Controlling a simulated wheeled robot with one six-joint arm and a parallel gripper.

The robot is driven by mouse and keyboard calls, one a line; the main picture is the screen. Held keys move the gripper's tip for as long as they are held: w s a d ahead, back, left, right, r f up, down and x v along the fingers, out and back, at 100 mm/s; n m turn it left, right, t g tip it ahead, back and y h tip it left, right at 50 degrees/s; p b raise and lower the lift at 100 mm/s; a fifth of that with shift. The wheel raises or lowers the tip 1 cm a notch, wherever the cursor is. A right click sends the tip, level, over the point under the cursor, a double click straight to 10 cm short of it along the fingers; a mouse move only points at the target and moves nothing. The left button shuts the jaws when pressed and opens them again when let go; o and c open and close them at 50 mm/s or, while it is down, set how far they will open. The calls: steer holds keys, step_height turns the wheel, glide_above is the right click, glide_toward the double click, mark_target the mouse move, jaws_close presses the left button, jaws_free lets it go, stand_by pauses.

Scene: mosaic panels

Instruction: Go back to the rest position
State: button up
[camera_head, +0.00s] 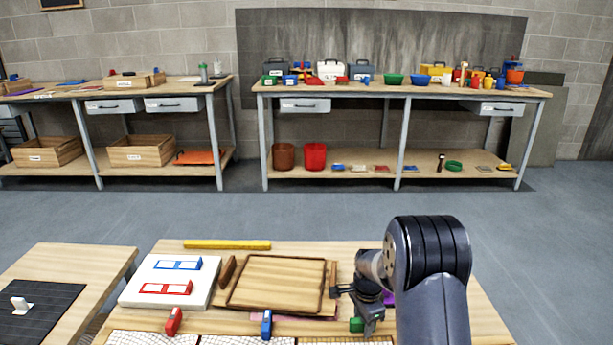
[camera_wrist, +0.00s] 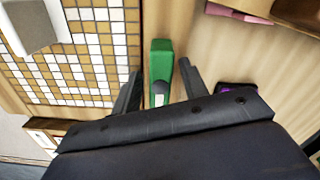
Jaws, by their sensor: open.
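My gripper (camera_head: 362,310) is low over the right part of the near wooden table (camera_head: 480,300). In the wrist view my gripper (camera_wrist: 160,75) is open, with its two dark fingers apart. A green block (camera_wrist: 161,62) lies on the table beyond and between the fingers; whether a finger touches it is unclear. The green block also shows in the head view (camera_head: 356,324), partly hidden by my gripper. A mosaic panel (camera_wrist: 85,60) with brown and white tiles lies to the left of the green block. A grey block (camera_wrist: 30,22) shows at the upper left.
A wooden tray (camera_head: 232,300) stands left of my gripper. A white board (camera_head: 130,293) holds blue and red framed pieces. A red block (camera_head: 174,321) and a blue block (camera_head: 267,324) stand near the front mosaic panels. A yellow bar (camera_head: 227,244) lies at the back edge. Open floor lies beyond.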

steer(key=n+b, duration=0.1)
steer(key=n, duration=0.4)
stand_by(0.4)
